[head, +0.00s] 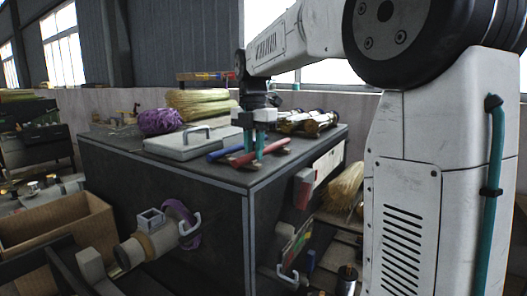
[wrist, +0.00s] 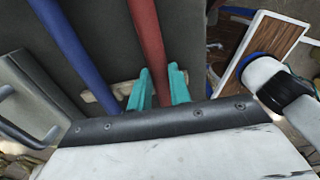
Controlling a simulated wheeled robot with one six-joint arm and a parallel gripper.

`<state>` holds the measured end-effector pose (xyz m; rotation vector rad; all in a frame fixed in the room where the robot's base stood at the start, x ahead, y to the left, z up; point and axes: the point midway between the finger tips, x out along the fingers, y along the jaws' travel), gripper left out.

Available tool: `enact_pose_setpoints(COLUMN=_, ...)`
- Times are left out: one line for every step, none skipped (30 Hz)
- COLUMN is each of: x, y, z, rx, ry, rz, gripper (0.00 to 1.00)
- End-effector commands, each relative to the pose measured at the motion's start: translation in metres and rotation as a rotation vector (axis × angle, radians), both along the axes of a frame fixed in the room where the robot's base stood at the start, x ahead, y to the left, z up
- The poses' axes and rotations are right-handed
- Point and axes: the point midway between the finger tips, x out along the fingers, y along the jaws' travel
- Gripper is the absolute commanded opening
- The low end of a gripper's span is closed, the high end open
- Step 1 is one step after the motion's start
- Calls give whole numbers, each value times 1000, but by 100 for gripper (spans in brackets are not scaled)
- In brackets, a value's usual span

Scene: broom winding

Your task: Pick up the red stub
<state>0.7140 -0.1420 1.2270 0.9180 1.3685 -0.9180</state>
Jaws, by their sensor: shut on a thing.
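The red stub (head: 248,157) is a red rod on the dark workbench top (head: 215,172), near its front right corner. In the wrist view the red stub (wrist: 149,45) runs down between the two teal fingers of my gripper (wrist: 160,90). My gripper (head: 254,150) is shut on it, close to the bench top. A blue rod (wrist: 68,50) lies to the left of the red stub, apart from the fingers; it also shows in the head view (head: 226,153). Whether the red stub touches its support is hard to tell.
A grey case with a handle (head: 185,143) lies left of the rods. Behind are a purple bundle (head: 160,121), straw bundles (head: 200,103) and several dark rolls (head: 312,121). A cardboard box (head: 60,225) stands at the lower left. A framed board (wrist: 250,50) is at right in the wrist view.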

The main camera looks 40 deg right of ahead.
Motion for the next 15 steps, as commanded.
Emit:
enact_pose_setpoints(x=0, y=0, z=0, rx=0, ry=0, rz=0, gripper=0)
enact_pose_setpoints(x=0, y=0, z=0, rx=0, ry=0, rz=0, gripper=0)
enact_pose_setpoints(x=0, y=0, z=1, rx=0, ry=0, rz=0, gripper=0)
enact_pose_setpoints(x=0, y=0, z=1, rx=0, ry=0, rz=0, gripper=0)
enact_pose_setpoints(x=0, y=0, z=2, rx=0, ry=-1, rz=0, gripper=0)
enact_pose_setpoints(x=0, y=0, z=4, rx=0, ry=-1, rz=0, gripper=0)
enact_pose_setpoints(x=0, y=0, z=6, rx=-1, ry=-1, rz=0, gripper=0)
enact_pose_setpoints(x=0, y=0, z=8, rx=-1, ry=-1, rz=0, gripper=0)
enact_pose_setpoints(x=0, y=0, z=12, rx=-1, ry=-1, rz=0, gripper=0)
enact_pose_setpoints(x=0, y=0, z=15, rx=0, ry=-2, rz=0, gripper=0)
enact_pose_setpoints(x=0, y=0, z=18, rx=0, ry=-2, rz=0, gripper=0)
enact_pose_setpoints(x=0, y=0, z=24, rx=0, ry=-2, rz=0, gripper=0)
enact_pose_setpoints(x=1, y=0, z=28, rx=-1, ry=-3, rz=0, gripper=0)
enact_pose_setpoints(x=1, y=0, z=33, rx=-1, ry=-4, rz=0, gripper=0)
enact_pose_setpoints(x=-1, y=-2, z=39, rx=0, ry=-2, rz=-1, gripper=0)
